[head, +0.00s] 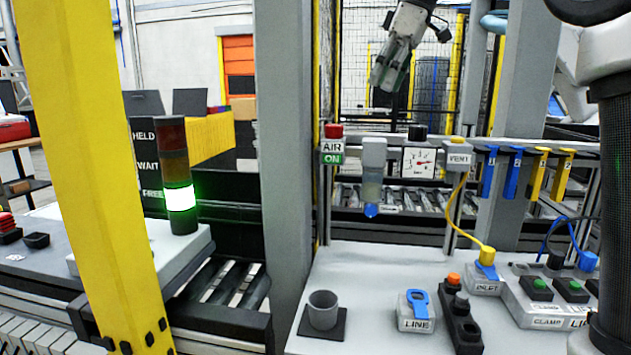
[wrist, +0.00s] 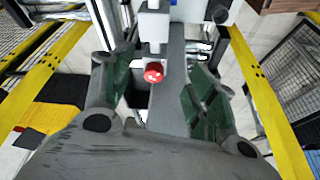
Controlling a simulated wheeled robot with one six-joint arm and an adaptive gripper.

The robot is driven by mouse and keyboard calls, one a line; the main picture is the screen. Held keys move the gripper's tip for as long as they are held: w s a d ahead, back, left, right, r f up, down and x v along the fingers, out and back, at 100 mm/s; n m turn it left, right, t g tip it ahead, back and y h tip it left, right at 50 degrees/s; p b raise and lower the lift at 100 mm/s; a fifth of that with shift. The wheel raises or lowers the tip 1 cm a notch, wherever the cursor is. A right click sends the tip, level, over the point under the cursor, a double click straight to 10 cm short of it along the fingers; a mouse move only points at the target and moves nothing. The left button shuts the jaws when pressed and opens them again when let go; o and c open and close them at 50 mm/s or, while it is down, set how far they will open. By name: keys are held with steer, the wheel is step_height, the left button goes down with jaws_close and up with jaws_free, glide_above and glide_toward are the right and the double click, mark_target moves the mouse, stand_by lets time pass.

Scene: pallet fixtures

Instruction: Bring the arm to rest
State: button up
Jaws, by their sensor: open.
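My gripper (head: 386,78) hangs in the air at the top middle of the head view, above and behind the panel rail, its fingers angled down. In the wrist view my gripper (wrist: 160,88) has its two green-padded fingers spread wide, with nothing held between them. A red button (wrist: 153,72) shows beyond the gap, apart from the fingers. Part of my arm (head: 610,50) shows at the right edge of the head view.
A red AIR button (head: 333,131), a gauge (head: 419,161) and blue and yellow tags (head: 538,172) line the rail. A stack light (head: 180,195) glows at FREE. A yellow post (head: 90,150) stands left.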

steer(key=s+d+f+m+t+h, duration=0.1)
steer(key=s+d+f+m, duration=0.3)
steer(key=s+d+f, duration=0.3)
steer(key=s+d+f+m+t+h, duration=0.1)
steer(key=s+d+f+m, duration=0.3)
steer(key=s+d, duration=0.4)
steer(key=s+d+f+m+h, duration=0.1)
steer(key=s+d+f+m, duration=0.1)
steer(key=s+f, duration=0.4)
steer(key=s+d+f+m, duration=0.2)
steer(key=s+d+f, duration=0.1)
steer(key=s+f, duration=0.4)
steer(key=shift+s+f+m+t+h, duration=0.15)
steer(key=shift+f+m+t+h, duration=0.2)
steer(key=shift+f, duration=0.45)
